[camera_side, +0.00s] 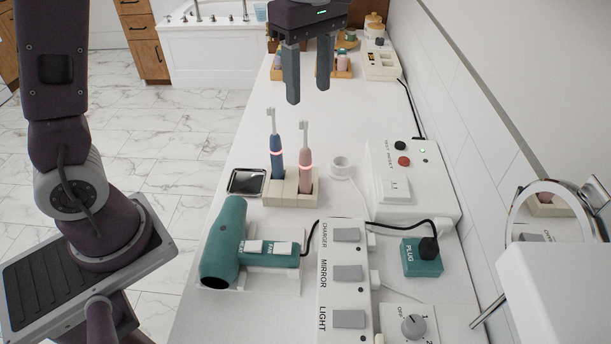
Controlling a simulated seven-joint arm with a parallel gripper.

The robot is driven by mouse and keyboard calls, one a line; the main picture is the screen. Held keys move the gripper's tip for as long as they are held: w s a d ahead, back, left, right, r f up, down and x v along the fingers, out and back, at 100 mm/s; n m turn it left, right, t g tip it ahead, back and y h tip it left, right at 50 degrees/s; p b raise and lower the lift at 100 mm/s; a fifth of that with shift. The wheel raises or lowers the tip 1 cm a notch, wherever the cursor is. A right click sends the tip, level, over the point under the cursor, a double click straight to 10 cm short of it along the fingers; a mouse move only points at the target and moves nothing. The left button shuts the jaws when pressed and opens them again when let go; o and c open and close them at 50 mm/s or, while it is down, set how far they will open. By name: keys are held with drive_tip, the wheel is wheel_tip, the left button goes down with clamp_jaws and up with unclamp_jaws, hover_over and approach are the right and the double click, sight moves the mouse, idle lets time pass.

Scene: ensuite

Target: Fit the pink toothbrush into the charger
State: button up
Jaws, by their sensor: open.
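The pink toothbrush (305,162) stands upright in a beige holder (282,198), on its right side. A dark blue toothbrush (276,150) stands upright beside it in the same holder. A small round white charger (340,166) with a cable sits on the counter, just right of and a little behind the holder. My gripper (308,92) is open and empty, pointing down above the counter. It appears higher than the toothbrush heads and touches nothing.
A white box with buttons (408,185) stands right of the charger. A switch panel (346,290), green plug block (422,257) and round mirror (550,228) are nearer.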

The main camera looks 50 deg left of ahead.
sight(305, 149)
drive_tip(key=f, duration=1)
drive_tip(key=a+f, duration=0.1)
drive_tip(key=f, duration=0.5)
drive_tip(key=shift+r, duration=0.1)
clamp_jaws()
drive_tip(key=shift+w, duration=0.1)
idle(0.4)
